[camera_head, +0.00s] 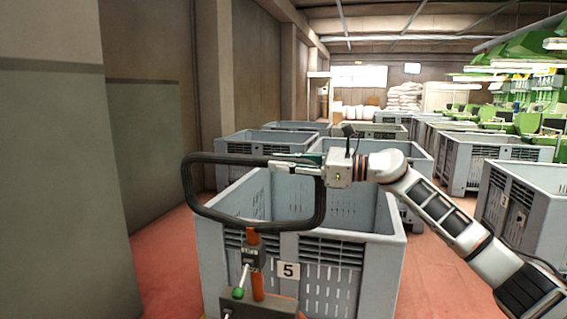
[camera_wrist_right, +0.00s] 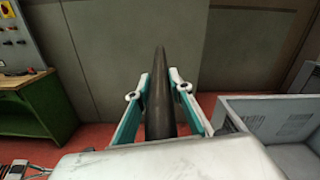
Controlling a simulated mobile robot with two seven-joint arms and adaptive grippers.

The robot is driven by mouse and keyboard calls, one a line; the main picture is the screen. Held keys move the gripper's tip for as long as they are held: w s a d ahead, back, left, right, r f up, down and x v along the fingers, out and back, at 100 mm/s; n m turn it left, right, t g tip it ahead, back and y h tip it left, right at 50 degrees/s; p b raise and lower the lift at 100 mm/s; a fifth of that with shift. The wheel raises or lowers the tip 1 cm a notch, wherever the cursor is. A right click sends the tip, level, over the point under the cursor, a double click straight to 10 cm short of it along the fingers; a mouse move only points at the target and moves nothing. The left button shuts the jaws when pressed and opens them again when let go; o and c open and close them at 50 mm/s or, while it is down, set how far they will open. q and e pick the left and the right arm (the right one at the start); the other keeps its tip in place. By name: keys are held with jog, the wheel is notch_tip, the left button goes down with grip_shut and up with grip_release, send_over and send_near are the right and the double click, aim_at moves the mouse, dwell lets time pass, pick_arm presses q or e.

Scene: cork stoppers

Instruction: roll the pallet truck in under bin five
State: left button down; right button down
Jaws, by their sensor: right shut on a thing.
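The pallet truck shows as a black loop handle (camera_head: 190,190), an orange shaft and a dark box with a green knob at the bottom of the head view. Its forks are out of sight. Bin five (camera_head: 335,249), a grey slatted crate with a "5" label, stands upright just beyond the handle. My right gripper (camera_head: 297,164) is shut on the upper right part of the handle loop. In the right wrist view the black handle bar (camera_wrist_right: 160,85) runs between its two teal and white fingers. My left gripper is not in view.
More grey bins (camera_head: 262,142) stand behind bin five, and others (camera_head: 525,200) to the right. A grey-painted wall (camera_head: 150,150) is close on the left. Red floor (camera_head: 165,255) is bare between wall and bin. A green bench (camera_wrist_right: 35,115) shows in the wrist view.

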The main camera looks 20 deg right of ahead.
jog(key=shift+w+d+r, duration=0.1)
jog(key=shift+w+d, duration=0.15)
jog(key=c, duration=2)
grip_release()
jog(key=shift+o, duration=0.9)
jog(key=shift+w, duration=0.2)
jog(key=shift+s, duration=0.1)
jog(key=shift+d, duration=0.1)
jog(key=v, duration=1.1)
jog(key=shift+s+d, duration=0.25)
